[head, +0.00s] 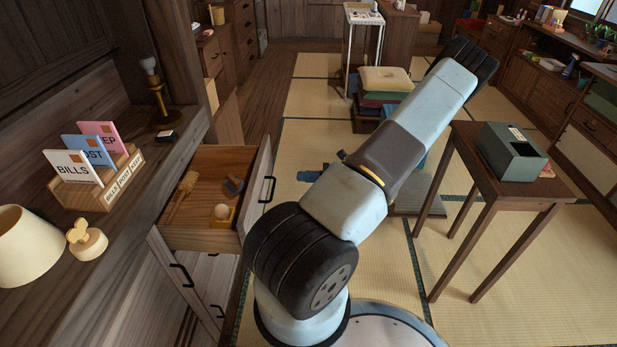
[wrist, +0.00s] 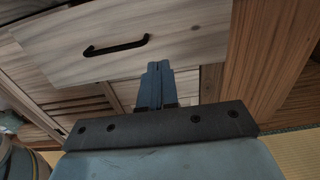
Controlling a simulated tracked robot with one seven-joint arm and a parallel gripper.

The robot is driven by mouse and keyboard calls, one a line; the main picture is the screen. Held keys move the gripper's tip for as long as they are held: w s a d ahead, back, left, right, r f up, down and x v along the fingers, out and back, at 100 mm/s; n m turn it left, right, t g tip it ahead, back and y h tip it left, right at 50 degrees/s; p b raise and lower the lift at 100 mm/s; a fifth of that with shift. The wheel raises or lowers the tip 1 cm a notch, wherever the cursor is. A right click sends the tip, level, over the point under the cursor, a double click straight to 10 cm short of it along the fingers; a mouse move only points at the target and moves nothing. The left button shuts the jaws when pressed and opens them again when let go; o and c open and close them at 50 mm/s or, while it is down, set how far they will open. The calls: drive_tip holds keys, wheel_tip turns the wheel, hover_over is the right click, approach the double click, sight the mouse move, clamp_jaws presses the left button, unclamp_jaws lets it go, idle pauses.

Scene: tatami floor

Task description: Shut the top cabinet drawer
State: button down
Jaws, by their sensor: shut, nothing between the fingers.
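The top cabinet drawer (head: 215,238) is pulled out on the left in the head view. In the wrist view a pale wooden drawer front (wrist: 125,45) with a black handle (wrist: 115,47) fills the upper part. My gripper (wrist: 158,68) is shut and empty, its tips close to the lower edge of that front. I cannot tell whether they touch. In the head view my arm mostly hides the gripper.
A dark wooden table (head: 500,165) with a grey-green box (head: 511,153) stands to the right. A stack of cushions (head: 384,85) lies behind my arm. The cabinet top (head: 120,215) holds a letter rack (head: 97,180) and a lamp (head: 25,245). Tatami floor is open between.

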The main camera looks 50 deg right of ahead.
sight(266, 175)
drive_tip(key=x, duration=1)
drive_tip(key=shift+a, duration=0.1)
drive_tip(key=shift+w, duration=0.15)
